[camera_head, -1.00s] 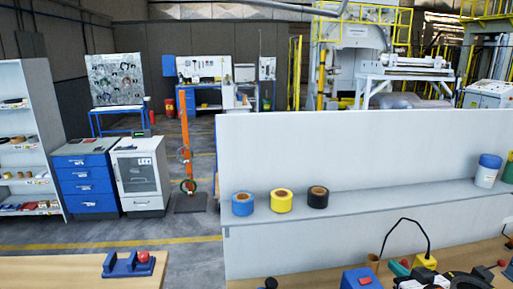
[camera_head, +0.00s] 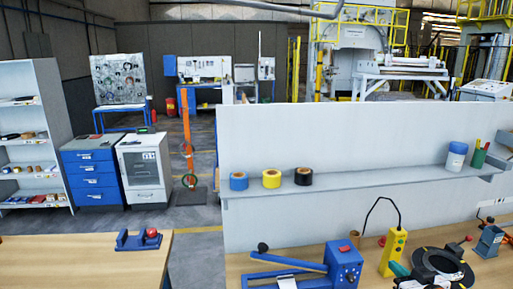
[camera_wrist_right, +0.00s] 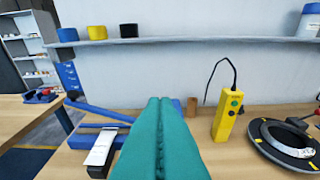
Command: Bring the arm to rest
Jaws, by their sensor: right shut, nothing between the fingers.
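My right gripper (camera_head: 399,268) is at the bottom of the head view, over the workbench (camera_head: 245,266). In the right wrist view its teal fingers (camera_wrist_right: 160,135) lie together, with nothing between them. My left gripper is not in view. A black disc with a pale ring (camera_wrist_right: 285,140) lies on the bench at the right of the wrist view. In the head view the black disc (camera_head: 458,275) is partly covered by my right gripper.
A blue lever device (camera_head: 345,262) and a yellow control box (camera_head: 393,252) with a black cable stand on the bench. A shelf (camera_head: 390,188) behind holds tape rolls (camera_head: 271,179) and a white-blue jar (camera_head: 455,158). A second table (camera_head: 70,262) stands left, with a gap between.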

